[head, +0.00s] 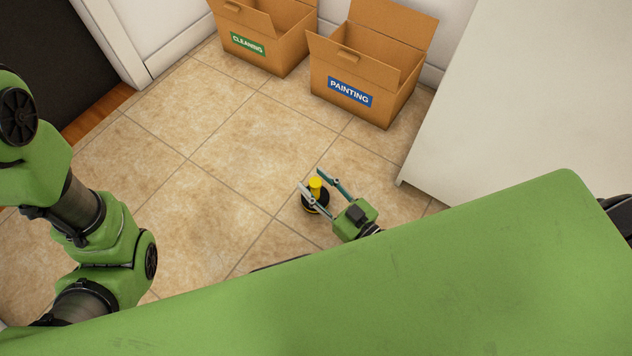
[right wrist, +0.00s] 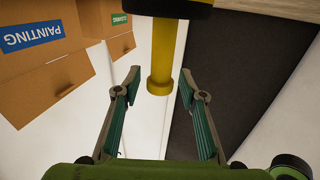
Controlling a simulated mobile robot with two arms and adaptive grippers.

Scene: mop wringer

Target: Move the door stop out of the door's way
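The door stop is a yellow post (head: 315,187) on a round black base, standing upright on the tiled floor. My right gripper (head: 312,180) is open, with its two fingers on either side of the yellow post in the head view. In the right wrist view, which is turned upside down, the yellow post (right wrist: 162,60) hangs between the spread fingertips (right wrist: 160,76), with gaps on both sides. The black base (right wrist: 172,8) is at the top edge there. My left arm shows at the left of the head view, but its gripper is out of view.
A box labelled CLEANING (head: 283,53) and one labelled PAINTING (head: 360,103) stand open by the back wall. A white panel (head: 520,100) stands at the right. A dark area (head: 50,55) with a wooden strip (head: 97,112) is at upper left. The middle floor is clear.

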